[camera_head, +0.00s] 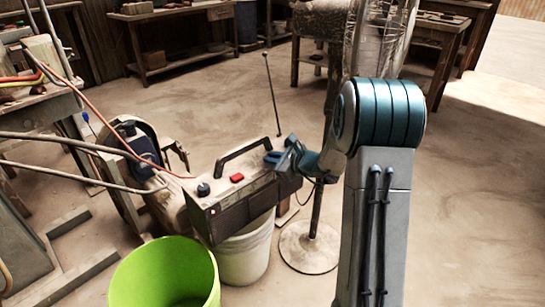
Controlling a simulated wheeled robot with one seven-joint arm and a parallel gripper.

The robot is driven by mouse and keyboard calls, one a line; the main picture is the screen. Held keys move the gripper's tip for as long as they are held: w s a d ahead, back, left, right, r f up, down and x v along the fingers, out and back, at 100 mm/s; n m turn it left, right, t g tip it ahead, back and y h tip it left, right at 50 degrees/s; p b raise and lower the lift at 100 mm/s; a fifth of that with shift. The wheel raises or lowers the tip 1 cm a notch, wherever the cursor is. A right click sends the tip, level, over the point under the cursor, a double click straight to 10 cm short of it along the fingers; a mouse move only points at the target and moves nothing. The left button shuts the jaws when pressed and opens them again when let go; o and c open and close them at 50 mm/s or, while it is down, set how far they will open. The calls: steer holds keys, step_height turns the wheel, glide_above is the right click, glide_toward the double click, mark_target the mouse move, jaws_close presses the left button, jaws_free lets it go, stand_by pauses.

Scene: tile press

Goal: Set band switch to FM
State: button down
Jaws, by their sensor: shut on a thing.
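The radio (232,204) is a worn grey box with a dark carry handle and a tall antenna. It sits tilted on a white bucket (243,257). A dark round knob (203,189) and a red control (237,178) show on its top. My gripper (272,158), with blue fingers, is at the radio's right end, by the handle's right foot, and is shut on a small part there. That part is hidden by the fingers, and I cannot tell whether it is the band switch. The band markings are too small to read.
A green bucket (165,272) stands in front of the radio at the left. A grinder-like machine (140,150) and cables are close on its left. A pedestal fan (310,247) stands just behind at the right. Workbenches line the back; open floor lies between.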

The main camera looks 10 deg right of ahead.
steer(key=m+p, duration=0.1)
steer(key=p, duration=0.1)
steer(key=d+m+y+p, duration=0.1)
steer(key=p, duration=0.1)
steer(key=shift+w+r+g, duration=0.2)
steer(key=shift+r+g, duration=0.1)
steer(key=m+p, duration=0.1)
steer(key=m+y+p, duration=0.1)
steer(key=p, duration=0.1)
steer(key=shift+w+d, duration=0.2)
steer(key=shift+d, duration=0.1)
steer(key=m+p, duration=0.1)
steer(key=m+y+p, duration=0.1)
steer(key=p, duration=0.1)
steer(key=shift+w+d+f, duration=0.15)
steer(key=shift+d+f, duration=0.15)
steer(key=shift+f, duration=0.05)
steer(key=shift+w+d+f+m+y+p, duration=0.1)
steer(key=shift+f+m+y+p, duration=0.1)
steer(key=shift+m+y+p, duration=0.35)
